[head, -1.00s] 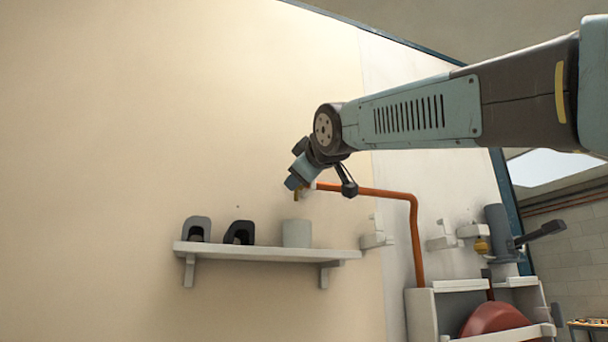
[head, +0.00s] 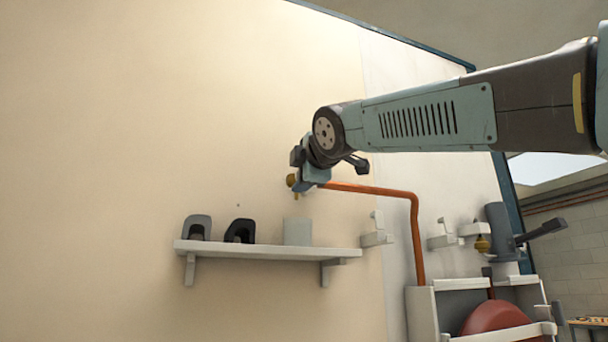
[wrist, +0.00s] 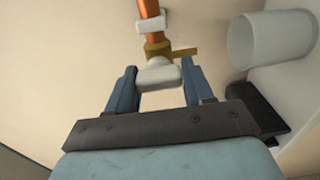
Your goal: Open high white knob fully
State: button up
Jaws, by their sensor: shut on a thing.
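The white knob (wrist: 158,77) sits on the end of a brass valve (wrist: 157,49) in the wrist view, between the two blue fingers of my gripper (wrist: 160,88). My gripper is shut on the knob, one finger on each side. In the head view my gripper (head: 308,178) is at the left end of the copper pipe (head: 365,189), above the shelf. It hides most of the knob there. Small brass parts of the valve (head: 291,181) show beside and below it. A flat brass tab (wrist: 185,52) points right from the valve in the wrist view.
A white shelf (head: 265,251) below my gripper bears a grey holder (head: 197,227), a black holder (head: 240,231) and a pale grey cup (head: 297,232). White wall brackets (head: 376,232) and a grey cylinder with a dark lever (head: 500,230) stand to the right. The wall at left is bare.

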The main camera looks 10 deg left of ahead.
jog(key=shift+f, duration=0.2)
dwell(0.3)
jog(key=o, duration=1)
jog(key=shift+c, duration=0.2)
jog(key=shift+r, duration=0.1)
jog(key=shift+s+d, duration=0.25)
jog(key=shift+s, duration=0.2)
jog(key=v, duration=1.2)
jog(key=shift+s, duration=0.35)
jog(key=shift+d, duration=0.1)
